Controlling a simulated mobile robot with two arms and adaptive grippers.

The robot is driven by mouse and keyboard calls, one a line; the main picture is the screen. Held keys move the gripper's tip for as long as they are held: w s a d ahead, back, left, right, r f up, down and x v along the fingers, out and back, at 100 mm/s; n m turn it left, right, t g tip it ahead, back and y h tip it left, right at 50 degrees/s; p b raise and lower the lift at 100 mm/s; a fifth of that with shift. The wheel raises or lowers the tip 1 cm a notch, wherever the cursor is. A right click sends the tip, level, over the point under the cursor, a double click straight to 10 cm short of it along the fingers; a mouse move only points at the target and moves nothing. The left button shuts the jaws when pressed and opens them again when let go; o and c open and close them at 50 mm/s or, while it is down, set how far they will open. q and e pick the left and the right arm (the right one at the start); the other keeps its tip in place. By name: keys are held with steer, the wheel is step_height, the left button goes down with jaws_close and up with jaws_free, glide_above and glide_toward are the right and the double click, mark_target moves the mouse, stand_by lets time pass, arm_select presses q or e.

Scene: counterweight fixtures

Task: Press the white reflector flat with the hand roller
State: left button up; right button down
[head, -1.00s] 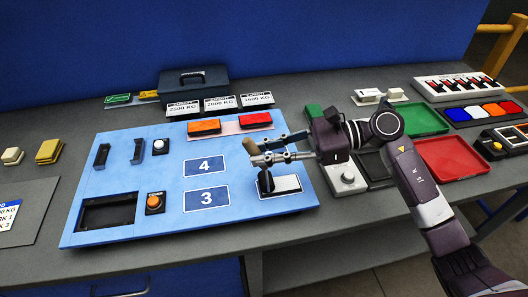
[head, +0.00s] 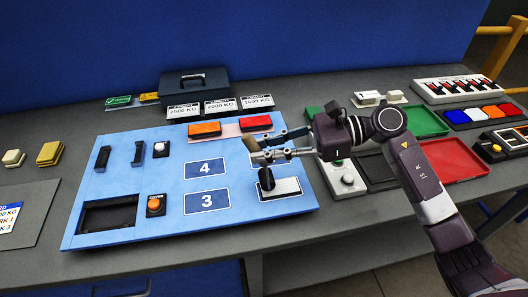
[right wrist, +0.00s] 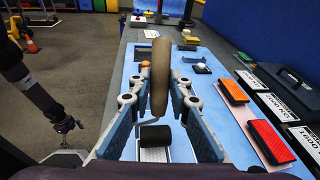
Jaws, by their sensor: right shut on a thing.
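The white reflector (head: 285,187) lies on the lower right of the blue board. Its patterned face (right wrist: 154,155) also shows in the right wrist view, partly hidden by the roller. My right gripper (head: 288,154) is shut on the hand roller, whose tan handle (head: 251,144) sticks out past the fingers. The handle (right wrist: 160,78) stands up between the fingers in the right wrist view. The black drum (head: 267,179) is over the reflector's left part; I cannot tell whether it touches. In the right wrist view my left gripper (right wrist: 65,125) is small and its jaws are unclear.
The blue board (head: 130,225) also carries orange (head: 204,128) and red (head: 255,122) reflectors at the back, an orange button (head: 154,205) and a dark recess. Red (head: 452,158) and green (head: 425,121) trays lie at right. A toolbox (head: 194,84) stands behind.

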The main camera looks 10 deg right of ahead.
steer(key=shift+r+p, duration=0.6)
steer(key=shift+r, duration=1.8)
